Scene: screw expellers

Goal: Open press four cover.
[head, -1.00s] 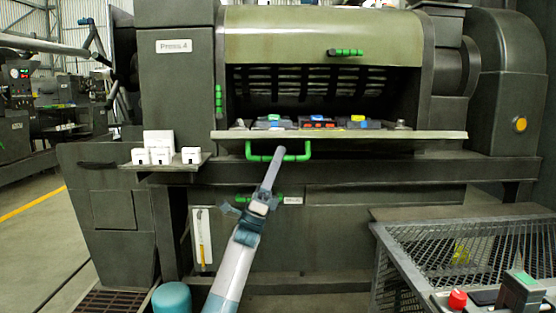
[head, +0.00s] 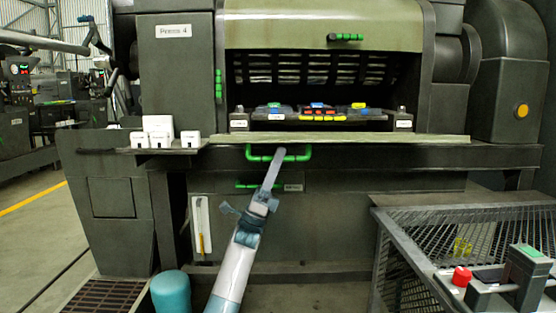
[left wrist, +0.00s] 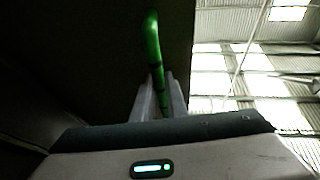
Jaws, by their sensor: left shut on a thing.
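Press 4 (head: 180,80) is a dark machine with its name plate (head: 173,31) at upper left. Its front opening shows slotted bars and several coloured parts inside. The lower cover (head: 350,139) is folded down in front of the opening, seen almost edge-on, with a green handle (head: 300,154) at its front. My left gripper (head: 279,154) is at this handle; in the left wrist view the green bar (left wrist: 152,40) runs between the two close fingers (left wrist: 160,95). The upper pale green panel (head: 310,22) sits above the opening. My right gripper is not in view.
White boxes (head: 158,125) stand on a small shelf at the left. A mesh trolley (head: 405,250) at lower right carries a red button (head: 461,276) and a dark device with a green top (head: 528,251). Another green handle (head: 258,185) lies below the cover.

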